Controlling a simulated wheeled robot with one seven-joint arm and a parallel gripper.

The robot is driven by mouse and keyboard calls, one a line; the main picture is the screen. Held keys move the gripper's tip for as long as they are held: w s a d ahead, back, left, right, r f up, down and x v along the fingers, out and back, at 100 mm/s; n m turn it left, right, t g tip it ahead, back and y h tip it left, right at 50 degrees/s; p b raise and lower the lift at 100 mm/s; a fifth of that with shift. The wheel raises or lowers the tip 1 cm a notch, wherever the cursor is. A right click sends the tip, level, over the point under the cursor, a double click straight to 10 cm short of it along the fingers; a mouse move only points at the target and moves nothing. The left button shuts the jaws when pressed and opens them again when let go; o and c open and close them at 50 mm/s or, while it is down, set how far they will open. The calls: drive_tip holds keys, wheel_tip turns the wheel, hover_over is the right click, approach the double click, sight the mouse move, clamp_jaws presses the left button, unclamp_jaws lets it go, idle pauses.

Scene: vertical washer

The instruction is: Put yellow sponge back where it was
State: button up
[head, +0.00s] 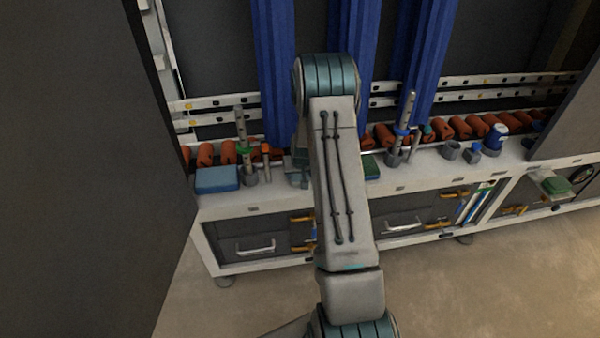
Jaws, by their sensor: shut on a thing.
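I see no yellow sponge in the head view. My own arm stands upright across the middle of the view and covers a strip of the bench behind it. My gripper is hidden behind the arm, so its fingers and anything between them do not show. A blue sponge-like block (217,179) lies on the left end of the white bench top (430,172). A green flat piece (370,167) shows just right of my arm, partly covered by it.
Metal posts with coloured rings (245,150) stand on the bench. Orange rollers (462,127) line its back, under hanging blue brushes (275,70). A blue-and-white can (495,138) stands at right. Drawers (255,243) are below. A dark panel (70,170) blocks the left; the floor (480,285) is clear.

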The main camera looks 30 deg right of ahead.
drive_tip(key=o, duration=0.9)
drive_tip(key=v, duration=1.2)
drive_tip(key=s+a+r+n+y, duration=0.1)
drive_tip(key=s+a+r+n, duration=0.1)
drive_tip(key=s+a+r, duration=1)
drive_tip(key=s+a+r+g, duration=0.1)
drive_tip(key=s+a+r, duration=0.1)
drive_tip(key=s, duration=0.5)
drive_tip(key=s+a+r+n+g, duration=0.1)
drive_tip(key=s+a+r, duration=0.2)
drive_tip(key=s, duration=0.5)
drive_tip(key=shift+s+a+r, duration=0.25)
drive_tip(key=shift+a+r, duration=0.05)
drive_tip(key=shift+r, duration=0.4)
